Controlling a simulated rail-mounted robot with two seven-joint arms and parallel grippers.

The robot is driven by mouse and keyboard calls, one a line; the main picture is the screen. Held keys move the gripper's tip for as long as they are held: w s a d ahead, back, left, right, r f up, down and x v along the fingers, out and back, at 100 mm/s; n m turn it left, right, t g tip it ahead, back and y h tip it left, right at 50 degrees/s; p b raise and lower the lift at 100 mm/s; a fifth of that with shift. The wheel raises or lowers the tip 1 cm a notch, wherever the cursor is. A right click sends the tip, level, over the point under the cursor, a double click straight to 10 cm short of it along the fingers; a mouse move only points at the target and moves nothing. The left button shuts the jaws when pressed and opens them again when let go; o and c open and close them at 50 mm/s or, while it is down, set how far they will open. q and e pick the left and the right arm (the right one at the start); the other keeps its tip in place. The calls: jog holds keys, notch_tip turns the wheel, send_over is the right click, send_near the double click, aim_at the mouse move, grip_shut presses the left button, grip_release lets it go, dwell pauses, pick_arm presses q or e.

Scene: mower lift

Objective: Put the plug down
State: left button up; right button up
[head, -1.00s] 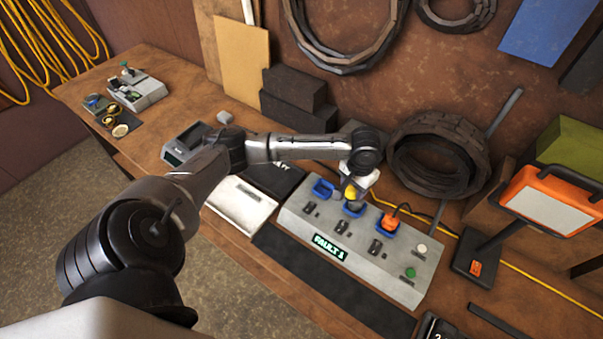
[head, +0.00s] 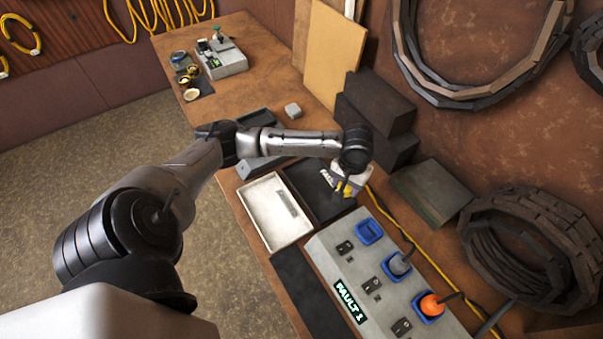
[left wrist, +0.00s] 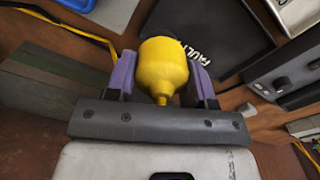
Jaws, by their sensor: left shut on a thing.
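My left gripper (head: 346,188) is shut on a yellow plug (left wrist: 163,68). The plug sits between the purple jaw pads in the left wrist view. In the head view the gripper is over the right side of a black tray (head: 304,182), beside the socket panel, partly hiding the tray's lettering. The tray (left wrist: 232,30) also shows behind the plug in the left wrist view, with "FAULT" readable. The plug appears held above the tray; the exact gap cannot be told. My right gripper is not in view.
The socket panel (head: 335,262) displays "FAULT 1". Its far blue socket (head: 369,231) is empty; a grey plug (head: 399,265) and an orange plug (head: 431,304) fill the others. A white tray (head: 274,210) lies left of the black tray. Dark blocks (head: 375,120) stand behind.

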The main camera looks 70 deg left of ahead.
pick_arm(q)
jog(key=shift+a+n, duration=0.15)
jog(key=shift+n, duration=0.25)
jog(key=shift+s+a+f+n, duration=0.25)
jog(key=shift+s+f+n, duration=0.15)
jog(key=shift+f, duration=0.1)
jog(key=a+f, duration=0.2)
jog(key=a, duration=0.1)
jog(key=s+a+f+b, duration=0.1)
jog(key=a+f, duration=0.1)
jog(key=a, duration=0.2)
jog(key=s+a+f, duration=0.1)
jog(key=a+f, duration=0.1)
jog(key=a, duration=0.1)
jog(key=shift+a, duration=0.25)
jog(key=shift+f+b, duration=0.45)
jog(key=shift+f, duration=1.65)
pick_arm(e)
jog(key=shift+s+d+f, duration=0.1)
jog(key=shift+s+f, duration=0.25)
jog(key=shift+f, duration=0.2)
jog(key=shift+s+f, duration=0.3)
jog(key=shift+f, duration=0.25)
pick_arm(q)
jog(key=shift+f, duration=0.1)
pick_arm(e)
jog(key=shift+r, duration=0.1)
